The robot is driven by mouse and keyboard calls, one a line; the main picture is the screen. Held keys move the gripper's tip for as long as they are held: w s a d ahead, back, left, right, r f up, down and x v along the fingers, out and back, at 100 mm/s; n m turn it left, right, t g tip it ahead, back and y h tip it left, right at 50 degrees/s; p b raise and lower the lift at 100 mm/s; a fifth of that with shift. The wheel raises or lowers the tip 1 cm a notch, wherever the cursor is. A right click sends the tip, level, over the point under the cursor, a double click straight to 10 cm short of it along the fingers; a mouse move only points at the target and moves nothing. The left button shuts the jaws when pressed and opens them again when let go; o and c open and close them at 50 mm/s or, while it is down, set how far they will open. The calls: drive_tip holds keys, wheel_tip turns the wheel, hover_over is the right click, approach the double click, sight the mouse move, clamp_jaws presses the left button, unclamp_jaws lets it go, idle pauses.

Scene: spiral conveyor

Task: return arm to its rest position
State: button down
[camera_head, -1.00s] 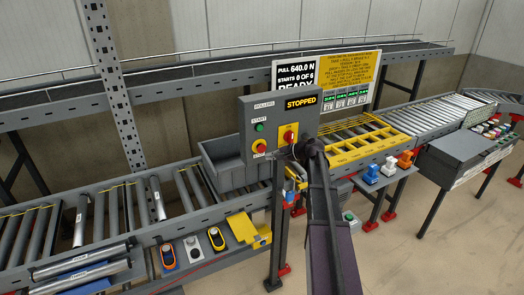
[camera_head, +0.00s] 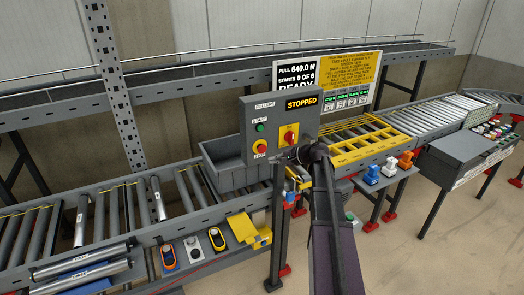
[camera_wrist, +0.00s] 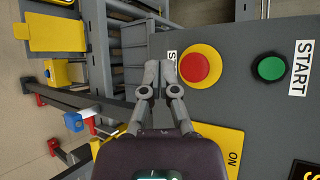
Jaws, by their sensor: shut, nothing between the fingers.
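My arm reaches up from the bottom of the head view to the grey control box (camera_head: 262,122). My gripper (camera_wrist: 160,70) is shut and empty in the wrist view, its two fingertips close together. The tips point at the box's lower edge, beside the red STOP button (camera_wrist: 200,65). The green START button (camera_wrist: 270,68) is further right in that view. I cannot tell whether the fingertips touch the box. In the head view the gripper is small and hard to make out against the box. The box display reads STOPPED.
A roller conveyor (camera_head: 100,215) runs behind the box, with a grey bin (camera_head: 222,165) and a yellow frame (camera_head: 365,147) on it. A post (camera_head: 277,235) carries the box. A grey cabinet (camera_head: 470,155) stands at right. The floor at lower right is clear.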

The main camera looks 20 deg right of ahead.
drive_tip(key=s+a+f+n+g+h+b, duration=0.1)
drive_tip(key=s+a+f+n+g+b, duration=0.2)
drive_tip(key=s+a+f, duration=0.3)
drive_tip(key=s+a+f+n+g+h+b, duration=0.2)
drive_tip(key=s+a+f+n+g+b, duration=0.15)
drive_tip(key=a+f, duration=0.5)
drive_tip(key=s+a+f+n+g+h+b, duration=0.1)
drive_tip(key=s+a+f+n+h+b, duration=0.2)
drive_tip(key=s+f, duration=0.2)
drive_tip(key=s+a+f+n+g+h+b, duration=0.2)
drive_tip(key=s+a+f+n+h+b, duration=0.1)
drive_tip(key=s, duration=0.7)
drive_tip(key=shift+a+f+b, duration=0.45)
drive_tip(key=shift+a+f, duration=0.05)
drive_tip(key=shift+f, duration=0.35)
drive_tip(key=shift+w, duration=0.1)
